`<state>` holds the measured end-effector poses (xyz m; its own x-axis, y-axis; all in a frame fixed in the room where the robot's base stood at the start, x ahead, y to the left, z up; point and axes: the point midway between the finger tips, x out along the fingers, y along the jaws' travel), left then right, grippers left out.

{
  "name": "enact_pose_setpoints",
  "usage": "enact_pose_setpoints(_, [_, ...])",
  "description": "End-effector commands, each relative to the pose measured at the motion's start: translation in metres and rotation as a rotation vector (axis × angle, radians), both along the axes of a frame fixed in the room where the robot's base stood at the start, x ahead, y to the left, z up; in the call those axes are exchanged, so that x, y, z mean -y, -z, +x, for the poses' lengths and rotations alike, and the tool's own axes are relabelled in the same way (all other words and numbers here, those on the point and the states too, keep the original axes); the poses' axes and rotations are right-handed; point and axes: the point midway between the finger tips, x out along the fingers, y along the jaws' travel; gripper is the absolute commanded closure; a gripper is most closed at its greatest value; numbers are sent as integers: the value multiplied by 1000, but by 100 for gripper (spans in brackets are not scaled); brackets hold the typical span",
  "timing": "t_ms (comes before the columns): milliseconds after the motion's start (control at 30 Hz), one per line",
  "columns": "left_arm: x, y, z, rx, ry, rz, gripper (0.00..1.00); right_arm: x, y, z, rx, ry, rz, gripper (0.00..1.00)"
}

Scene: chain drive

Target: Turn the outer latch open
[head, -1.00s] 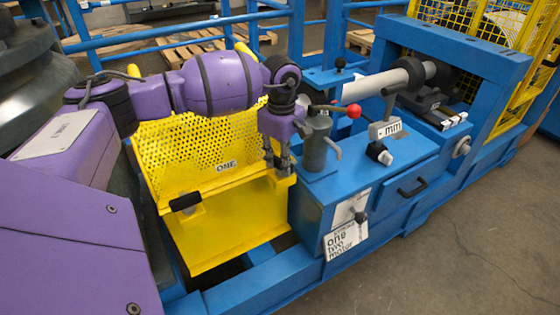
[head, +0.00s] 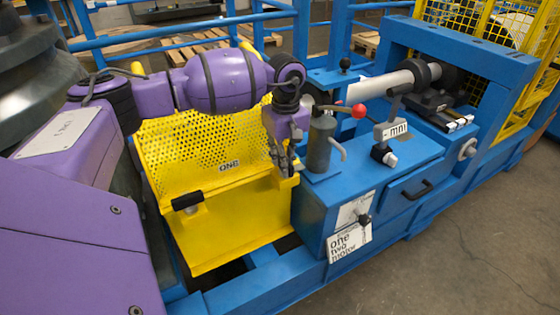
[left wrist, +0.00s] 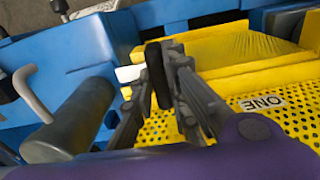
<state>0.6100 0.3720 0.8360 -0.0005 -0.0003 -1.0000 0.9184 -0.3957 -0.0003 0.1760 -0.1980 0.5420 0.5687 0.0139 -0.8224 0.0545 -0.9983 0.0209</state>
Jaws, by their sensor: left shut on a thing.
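My left gripper (head: 285,164) points down at the right edge of the yellow perforated guard (head: 205,140), beside the blue housing. In the left wrist view, its fingers (left wrist: 155,88) are at a dark rounded piece (left wrist: 157,72), which looks like the outer latch, next to the guard's edge. The gripper is shut on this piece. My right gripper is in neither view.
A grey cylinder (head: 320,142) with a side handle stands on the blue housing (head: 400,155) just right of the gripper. A red-knobbed lever (head: 359,111) is close by. A black handle (head: 187,200) sits on the guard's front. Blue rails are behind.

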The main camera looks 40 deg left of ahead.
Motion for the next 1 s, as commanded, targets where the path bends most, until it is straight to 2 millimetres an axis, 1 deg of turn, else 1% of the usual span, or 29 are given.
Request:
enact_pose_setpoints(233, [1, -1, 1, 3, 4, -1, 100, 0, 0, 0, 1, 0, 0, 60])
enact_pose_setpoints(267, [1, -1, 1, 3, 4, -1, 83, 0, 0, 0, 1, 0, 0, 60])
enact_pose_setpoints(300, [1, -1, 1, 3, 4, -1, 78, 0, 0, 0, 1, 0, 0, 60])
enact_pose_setpoints(400, [1, -1, 0, 2, 3, -1, 67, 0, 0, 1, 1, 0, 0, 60])
enact_pose_setpoints(667, [0, -1, 0, 1, 1, 0, 67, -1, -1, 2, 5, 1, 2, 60])
enact_pose_setpoints(767, [0, -5, 1, 2, 1, 0, 67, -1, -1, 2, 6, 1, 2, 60])
enact_pose_setpoints(867, [0, -17, 1, 5, 1, 1, 67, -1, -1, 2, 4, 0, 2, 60])
enact_pose_setpoints(1000, [0, -46, 1, 6, 2, -1, 67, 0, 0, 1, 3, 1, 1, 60])
